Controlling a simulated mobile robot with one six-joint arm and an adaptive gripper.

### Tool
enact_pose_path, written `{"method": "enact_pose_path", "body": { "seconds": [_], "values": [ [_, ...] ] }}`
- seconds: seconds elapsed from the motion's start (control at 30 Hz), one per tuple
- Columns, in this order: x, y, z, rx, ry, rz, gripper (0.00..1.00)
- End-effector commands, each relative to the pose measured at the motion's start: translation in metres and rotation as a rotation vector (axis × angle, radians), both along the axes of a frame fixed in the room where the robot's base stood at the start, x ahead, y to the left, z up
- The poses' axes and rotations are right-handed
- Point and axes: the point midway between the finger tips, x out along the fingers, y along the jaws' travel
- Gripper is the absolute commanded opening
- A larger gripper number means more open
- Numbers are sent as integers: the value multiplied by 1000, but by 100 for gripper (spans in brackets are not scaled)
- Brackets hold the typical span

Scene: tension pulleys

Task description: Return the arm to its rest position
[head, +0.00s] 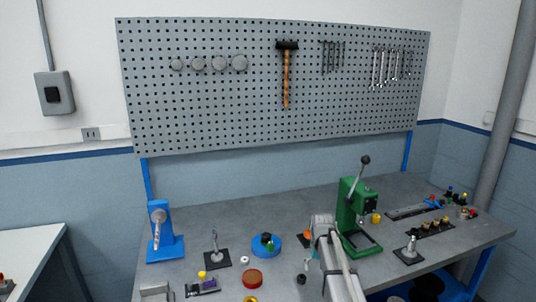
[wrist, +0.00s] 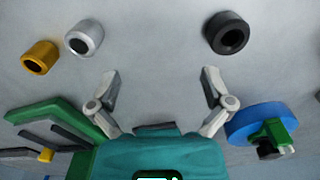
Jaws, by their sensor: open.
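My gripper shows in the wrist view (wrist: 160,76) with its two fingers spread wide. Nothing is between the fingertips, only the grey bench top (wrist: 160,35) beyond them. In the head view my arm reaches in from the bottom edge over the bench, and its end stands just left of the green press (head: 352,215). The fingers themselves cannot be made out clearly there. A gold bushing (wrist: 40,57), a silver bushing (wrist: 84,38) and a black bushing (wrist: 227,33) lie ahead of the fingers, apart from them.
A blue round stand (head: 266,246) is left of my arm, and it shows close beside a finger in the wrist view (wrist: 250,128). Racks of parts (head: 430,227) lie right. A pegboard (head: 200,110) hangs behind.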

Motion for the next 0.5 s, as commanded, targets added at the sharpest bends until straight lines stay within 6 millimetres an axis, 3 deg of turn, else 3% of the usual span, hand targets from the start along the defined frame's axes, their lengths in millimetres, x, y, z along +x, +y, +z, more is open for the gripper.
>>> {"method": "enact_pose_path", "body": {
  "seconds": [0.23, 0.5],
  "values": [
    [-66, 3, 0, 0, 0, -9, 100],
    [-174, 7, 0, 0, 0, -26, 100]
  ]
}}
